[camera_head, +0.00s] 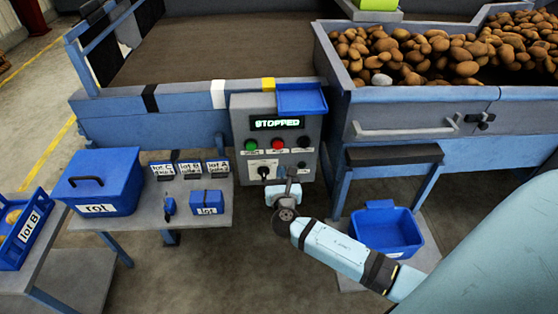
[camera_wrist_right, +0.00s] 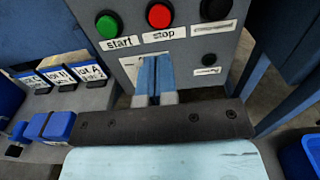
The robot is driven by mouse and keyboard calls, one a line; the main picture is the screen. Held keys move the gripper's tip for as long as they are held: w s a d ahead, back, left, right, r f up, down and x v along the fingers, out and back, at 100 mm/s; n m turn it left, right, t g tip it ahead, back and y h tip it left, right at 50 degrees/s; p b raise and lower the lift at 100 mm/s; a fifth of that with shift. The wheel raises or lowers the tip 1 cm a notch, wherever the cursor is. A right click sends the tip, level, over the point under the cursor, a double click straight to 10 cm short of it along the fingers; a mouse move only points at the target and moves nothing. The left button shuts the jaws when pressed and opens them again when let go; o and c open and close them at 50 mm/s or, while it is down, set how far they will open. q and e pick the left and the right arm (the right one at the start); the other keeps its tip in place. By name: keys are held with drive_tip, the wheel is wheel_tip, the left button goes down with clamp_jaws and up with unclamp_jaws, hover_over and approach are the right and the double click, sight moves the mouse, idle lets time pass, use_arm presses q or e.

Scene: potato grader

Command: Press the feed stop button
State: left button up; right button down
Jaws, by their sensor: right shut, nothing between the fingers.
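The grey control panel (camera_head: 309,167) carries a green start button (camera_head: 251,145), a red stop button (camera_head: 278,144) and a black button (camera_head: 304,142) in a row. Its display (camera_head: 277,123) reads "STOPPED". In the right wrist view the red stop button (camera_wrist_right: 159,15) is above its "stop" label, with the green start button (camera_wrist_right: 107,25) to its left. My right gripper (camera_head: 291,174) is shut and empty in front of the panel, below the button row. In the wrist view its blue fingers (camera_wrist_right: 154,62) end just below the "stop" label. Contact with the panel cannot be told. My left gripper is not in view.
A blue tray (camera_head: 302,98) is mounted at the panel's top right. A blue bin (camera_head: 386,232) stands at right. Potatoes (camera_head: 440,57) fill the hopper.

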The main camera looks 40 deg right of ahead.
drive_tip(key=v, duration=0.4)
idle(0.5)
